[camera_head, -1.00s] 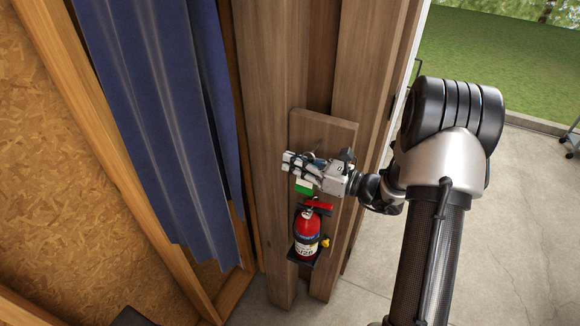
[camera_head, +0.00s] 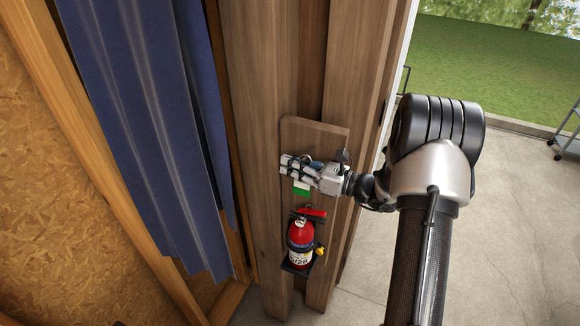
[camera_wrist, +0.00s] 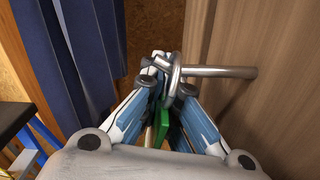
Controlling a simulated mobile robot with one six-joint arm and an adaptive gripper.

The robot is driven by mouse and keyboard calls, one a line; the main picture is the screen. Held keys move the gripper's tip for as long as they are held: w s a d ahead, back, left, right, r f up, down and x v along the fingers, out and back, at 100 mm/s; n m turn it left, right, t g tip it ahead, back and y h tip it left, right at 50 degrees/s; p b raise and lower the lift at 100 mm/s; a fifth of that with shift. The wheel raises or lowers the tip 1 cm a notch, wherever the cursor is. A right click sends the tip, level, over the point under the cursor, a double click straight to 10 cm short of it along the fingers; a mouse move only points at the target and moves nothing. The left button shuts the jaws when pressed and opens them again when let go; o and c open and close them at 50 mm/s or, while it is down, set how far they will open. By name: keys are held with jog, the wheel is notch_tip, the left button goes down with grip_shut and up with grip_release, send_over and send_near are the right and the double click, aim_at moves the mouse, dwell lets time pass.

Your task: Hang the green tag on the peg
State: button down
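The green tag (camera_wrist: 163,128) hangs edge-on between my fingers in the wrist view. It also shows as a small green patch just below my gripper (camera_head: 290,168) in the head view. The fingers of my gripper (camera_wrist: 166,82) draw together at the tag's upper part and look shut on it. A metal ring (camera_wrist: 176,62) stands at the fingertips. The metal peg (camera_wrist: 225,72) juts leftward from the wood, and its left end meets the ring in the picture. I cannot tell whether the ring is around the peg or in front of it.
A wooden backboard (camera_head: 314,132) is mounted on the post behind my gripper. A red fire extinguisher (camera_head: 301,238) sits on a bracket below. A blue curtain (camera_head: 150,130) hangs to the left. Concrete floor (camera_head: 510,230) is open on the right.

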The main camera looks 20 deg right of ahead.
dwell(0.4)
jog(key=c, duration=1.7)
grip_release()
jog(key=v, duration=0.8)
